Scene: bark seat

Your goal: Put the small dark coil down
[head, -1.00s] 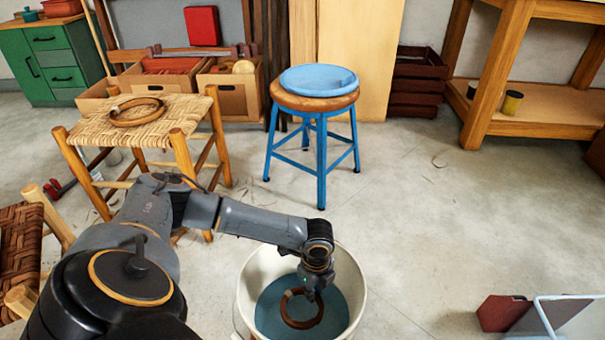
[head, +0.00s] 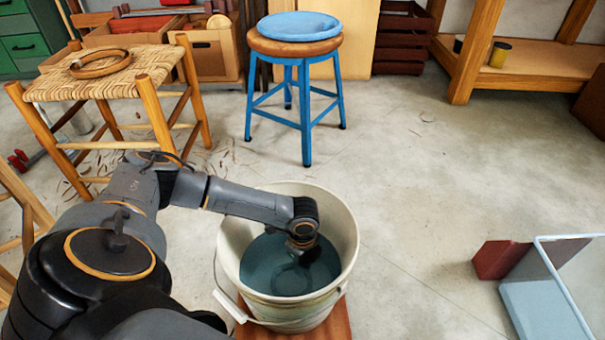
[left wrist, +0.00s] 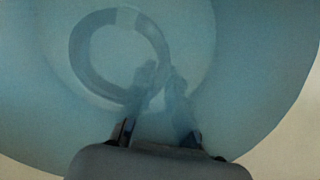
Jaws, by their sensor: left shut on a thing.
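My left gripper (head: 303,243) reaches down into a cream bucket (head: 346,232) that holds bluish water (head: 255,262). Its fingers are under the water and shut on the small dark coil, and they show blurred in the left wrist view (left wrist: 160,88). The coil (left wrist: 82,62) is a ring in that view, touching the fingertips, with a paler band at its top. In the head view it is only a faint ring below the surface. I cannot tell whether it touches the bucket's bottom. My right gripper is not in view.
A woven stool (head: 60,86) at the left carries another, larger brown coil (head: 101,63). A blue stool (head: 307,110) behind the bucket carries a blue dish (head: 298,27). A pale blue-framed thing (head: 545,310) stands at the lower right. The floor right of the bucket is clear.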

